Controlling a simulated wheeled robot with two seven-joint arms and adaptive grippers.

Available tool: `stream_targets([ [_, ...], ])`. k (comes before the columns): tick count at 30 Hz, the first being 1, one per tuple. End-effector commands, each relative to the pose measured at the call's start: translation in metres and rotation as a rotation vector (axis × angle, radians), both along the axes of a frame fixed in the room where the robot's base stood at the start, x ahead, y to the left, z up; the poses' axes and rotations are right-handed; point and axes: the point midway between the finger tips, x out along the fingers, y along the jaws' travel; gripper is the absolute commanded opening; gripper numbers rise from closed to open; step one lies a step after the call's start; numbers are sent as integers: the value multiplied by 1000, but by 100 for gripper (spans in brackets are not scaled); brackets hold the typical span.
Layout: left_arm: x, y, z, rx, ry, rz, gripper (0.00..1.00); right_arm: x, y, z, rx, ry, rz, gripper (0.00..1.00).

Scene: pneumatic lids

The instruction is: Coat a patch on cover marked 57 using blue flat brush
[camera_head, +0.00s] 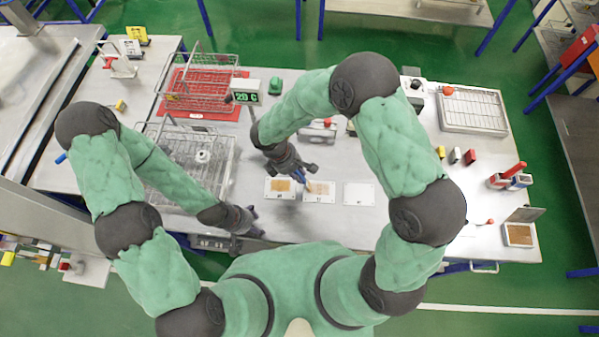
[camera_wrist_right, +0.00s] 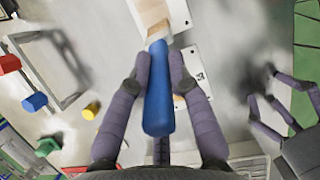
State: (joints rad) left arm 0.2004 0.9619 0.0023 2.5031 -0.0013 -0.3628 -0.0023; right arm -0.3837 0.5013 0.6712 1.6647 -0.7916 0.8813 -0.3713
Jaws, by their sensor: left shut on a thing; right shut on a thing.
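Three white covers lie in a row in the head view: the left cover (camera_head: 269,195), the middle cover (camera_head: 330,199) and the right cover (camera_head: 359,194). The left and middle ones show tan-brown patches; the right one looks plain. Their marks are too small to read, so I cannot tell which is 57. My right gripper (camera_head: 308,170) is shut on the blue flat brush (camera_wrist_right: 158,95). Its pale bristles point at the tan patch on one cover; contact is unclear. My left gripper (camera_head: 254,222) is shut by the table's front edge; what it holds is hidden.
Wire baskets (camera_head: 232,160) and a red mat (camera_head: 240,114) are on the left. A wire rack tray (camera_head: 506,130), small coloured blocks (camera_head: 470,157) and an open box (camera_head: 519,236) are on the right. The table around the right cover is clear.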

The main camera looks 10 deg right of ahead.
Motion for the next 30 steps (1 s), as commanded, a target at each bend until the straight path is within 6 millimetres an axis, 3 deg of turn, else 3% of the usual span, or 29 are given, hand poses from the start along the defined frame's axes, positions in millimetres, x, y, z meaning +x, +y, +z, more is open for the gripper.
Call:
stream_targets([
  [21,-2,0,38,0,6,4,42,0,0,57,0,0,-1,0],
  [30,-1,0,40,0,4,3,42,0,-1,60,-1,0,0,0],
])
